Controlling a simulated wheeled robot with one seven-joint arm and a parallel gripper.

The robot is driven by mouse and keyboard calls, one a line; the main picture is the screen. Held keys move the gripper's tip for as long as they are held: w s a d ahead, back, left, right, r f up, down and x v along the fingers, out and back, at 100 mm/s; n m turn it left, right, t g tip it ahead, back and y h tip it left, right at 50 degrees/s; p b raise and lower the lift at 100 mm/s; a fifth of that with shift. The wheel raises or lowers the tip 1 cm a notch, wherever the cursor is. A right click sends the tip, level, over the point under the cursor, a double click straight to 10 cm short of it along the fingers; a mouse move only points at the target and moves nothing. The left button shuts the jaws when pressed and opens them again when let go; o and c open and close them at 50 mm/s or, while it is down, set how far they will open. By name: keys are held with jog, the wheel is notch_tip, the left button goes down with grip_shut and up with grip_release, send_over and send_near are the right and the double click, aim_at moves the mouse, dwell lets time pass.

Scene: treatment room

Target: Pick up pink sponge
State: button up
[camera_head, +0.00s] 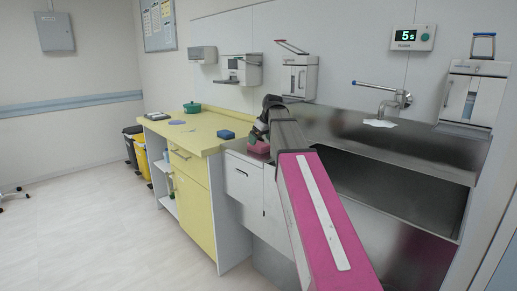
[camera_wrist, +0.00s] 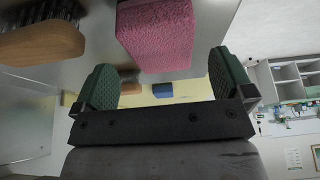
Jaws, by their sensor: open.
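The pink sponge (camera_wrist: 155,35) is a rough-textured block in the upper middle of the wrist view. In the head view it shows as a small pink patch (camera_head: 259,148) at the left end of the steel sink unit, partly hidden by my arm. My gripper (camera_wrist: 163,75) is open, with its two green-padded fingers spread wide. The sponge appears in front of the fingertips and between them in the picture, nearer the left finger. Nothing is held. In the head view my gripper (camera_head: 262,130) is dark and hangs just above the sponge.
A wooden brush with dark bristles (camera_wrist: 40,42) lies beside the sponge in the wrist view. A blue block (camera_head: 226,134) sits on the yellow counter (camera_head: 190,140). A steel sink (camera_head: 400,185) lies to the right. Dispensers (camera_head: 298,76) hang on the wall behind.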

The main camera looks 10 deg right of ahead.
aim_at(259, 144)
jog(key=shift+x, duration=1.7)
jog(key=shift+f, duration=0.15)
jog(key=c, duration=1.1)
jog(key=shift+o, duration=0.2)
notch_tip(259, 144, up, 5)
jog(key=shift+f, duration=0.15)
jog(key=s+a+r, duration=0.3)
jog(key=a+r, duration=0.3)
jog(key=a, duration=0.5)
jog(key=shift+a+r, duration=0.25)
jog(key=shift+r, duration=0.05)
jog(key=shift+o, duration=0.6)
